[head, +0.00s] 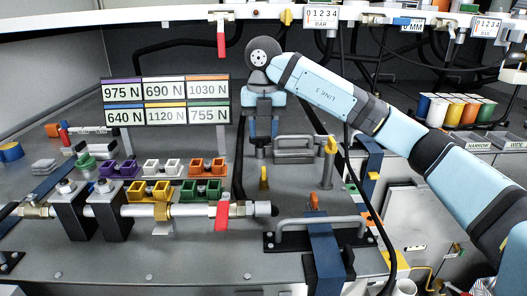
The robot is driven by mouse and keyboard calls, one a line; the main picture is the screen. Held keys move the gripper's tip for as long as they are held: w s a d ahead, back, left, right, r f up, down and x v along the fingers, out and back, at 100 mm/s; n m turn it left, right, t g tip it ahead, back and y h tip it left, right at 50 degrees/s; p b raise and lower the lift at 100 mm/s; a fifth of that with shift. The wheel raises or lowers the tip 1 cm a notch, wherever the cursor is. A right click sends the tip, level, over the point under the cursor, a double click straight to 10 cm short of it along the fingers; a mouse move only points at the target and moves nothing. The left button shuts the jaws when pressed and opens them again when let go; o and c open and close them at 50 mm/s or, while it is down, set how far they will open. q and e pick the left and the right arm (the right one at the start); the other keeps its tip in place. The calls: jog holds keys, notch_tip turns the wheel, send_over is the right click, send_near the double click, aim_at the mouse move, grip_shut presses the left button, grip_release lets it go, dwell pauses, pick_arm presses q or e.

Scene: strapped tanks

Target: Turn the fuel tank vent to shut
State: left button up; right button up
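My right gripper (261,143) points down above the tank top at the centre of the head view. Its fingers are small and dark here, and I cannot tell whether they are open or shut. A small yellow handle (263,178) stands upright just below it, apparently apart from it. A yellow-topped valve (330,147) stands to its right, and a small orange handle (314,201) stands by the blue strap (325,255). No label marks which one is the fuel tank vent. My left gripper is not in view.
A pipe with a red lever (222,212) crosses at the left front. Behind it are coloured clamp blocks (160,167) and a force label board (166,101). Metal carry handles (295,148) rise near the gripper. An overhead rail has a red hanging lever (221,40).

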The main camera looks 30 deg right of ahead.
jog(key=shift+r, duration=1.65)
